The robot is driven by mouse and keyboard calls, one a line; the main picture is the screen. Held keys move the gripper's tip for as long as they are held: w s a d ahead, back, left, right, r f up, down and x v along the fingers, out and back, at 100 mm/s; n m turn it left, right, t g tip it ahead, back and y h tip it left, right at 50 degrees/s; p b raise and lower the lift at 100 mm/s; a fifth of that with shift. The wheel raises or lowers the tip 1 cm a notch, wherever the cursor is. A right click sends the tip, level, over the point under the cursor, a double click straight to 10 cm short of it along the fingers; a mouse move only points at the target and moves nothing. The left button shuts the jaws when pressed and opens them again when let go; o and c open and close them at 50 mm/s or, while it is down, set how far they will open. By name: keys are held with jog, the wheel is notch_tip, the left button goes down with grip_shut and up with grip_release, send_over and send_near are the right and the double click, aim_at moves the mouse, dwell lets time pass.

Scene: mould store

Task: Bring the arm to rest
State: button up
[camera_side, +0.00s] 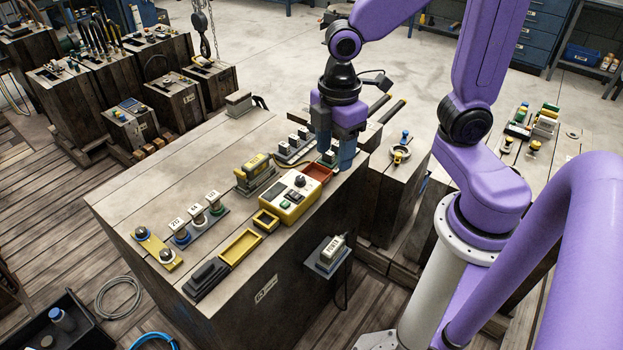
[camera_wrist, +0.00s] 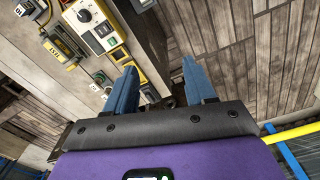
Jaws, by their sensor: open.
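My gripper (camera_side: 336,160) is open, pointing down at the far right end of the wooden workbench (camera_side: 130,200) in the side view. Its two blue fingers stand close beside a small red tray (camera_side: 318,172) and small labelled pieces; I cannot tell whether they touch anything. In the wrist view the fingers of my gripper (camera_wrist: 160,80) are spread apart, with nothing seen between them. A yellow control box (camera_side: 292,197) with a black knob sits on the bench near the gripper; it also shows in the wrist view (camera_wrist: 98,25). My purple arm is bent above the bench.
On the bench are a yellow tray (camera_side: 240,247), a black block (camera_side: 206,278), a yellow meter (camera_side: 255,172) and a rack of labelled pieces (camera_side: 200,224). A "POWER" box (camera_side: 332,250) hangs on the front. More wooden blocks stand behind. The bench's back left is clear.

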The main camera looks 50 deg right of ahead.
jog(key=s+d+r+m, duration=0.1)
jog(key=s+m, duration=0.1)
jog(key=s, duration=0.9)
jog(key=shift+s, duration=0.35)
